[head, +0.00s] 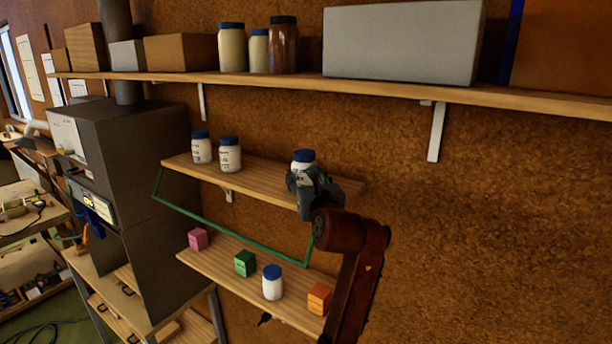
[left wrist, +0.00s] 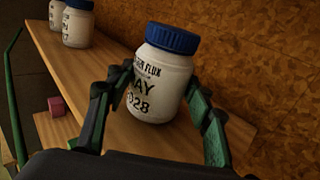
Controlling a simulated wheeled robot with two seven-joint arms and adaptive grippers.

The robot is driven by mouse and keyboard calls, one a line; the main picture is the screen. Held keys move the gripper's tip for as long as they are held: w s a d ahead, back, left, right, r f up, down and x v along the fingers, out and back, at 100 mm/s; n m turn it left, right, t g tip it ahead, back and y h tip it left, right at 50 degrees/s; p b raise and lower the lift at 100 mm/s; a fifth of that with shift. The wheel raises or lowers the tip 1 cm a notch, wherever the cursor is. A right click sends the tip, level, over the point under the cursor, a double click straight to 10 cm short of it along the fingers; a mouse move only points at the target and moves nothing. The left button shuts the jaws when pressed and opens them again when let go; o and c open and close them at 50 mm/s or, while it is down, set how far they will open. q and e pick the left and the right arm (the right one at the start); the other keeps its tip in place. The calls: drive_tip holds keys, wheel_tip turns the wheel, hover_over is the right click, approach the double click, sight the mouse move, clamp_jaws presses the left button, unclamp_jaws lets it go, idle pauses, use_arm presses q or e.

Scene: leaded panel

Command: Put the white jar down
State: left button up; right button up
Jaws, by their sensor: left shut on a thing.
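A white jar (head: 303,157) with a blue lid is in my left gripper (head: 304,178), at the right part of the middle shelf (head: 265,178). In the left wrist view, the jar (left wrist: 160,82) is between the two fingers and carries black lettering. The gripper is shut on it. The jar leans a little in that view, and its base is close to the shelf board (left wrist: 95,85); I cannot tell whether it touches. The gripper hides the jar's lower part in the head view. My right gripper is not in view.
Two similar jars (head: 230,155) stand at the shelf's left. The lower shelf (head: 215,262) bears a pink box (head: 198,239), a green box (head: 245,263), another white jar (head: 272,284) and an orange box (head: 319,298). A green rail (head: 230,237) runs in front. A long shelf (head: 380,87) is above.

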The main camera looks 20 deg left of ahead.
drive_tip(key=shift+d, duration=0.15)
use_arm(q)
drive_tip(key=shift+f, duration=0.15)
drive_tip(key=o, duration=1.4)
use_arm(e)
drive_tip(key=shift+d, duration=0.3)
use_arm(q)
drive_tip(key=shift+o, duration=0.2)
drive_tip(key=shift+r, duration=0.2)
drive_tip(key=shift+s+d, duration=0.2)
drive_tip(key=shift+s, duration=0.1)
drive_tip(key=b+v, duration=0.3)
drive_tip(key=v, duration=0.8)
drive_tip(key=shift+s+d+b, duration=0.1)
drive_tip(key=shift+d+b, duration=0.05)
drive_tip(key=shift+b, duration=0.25)
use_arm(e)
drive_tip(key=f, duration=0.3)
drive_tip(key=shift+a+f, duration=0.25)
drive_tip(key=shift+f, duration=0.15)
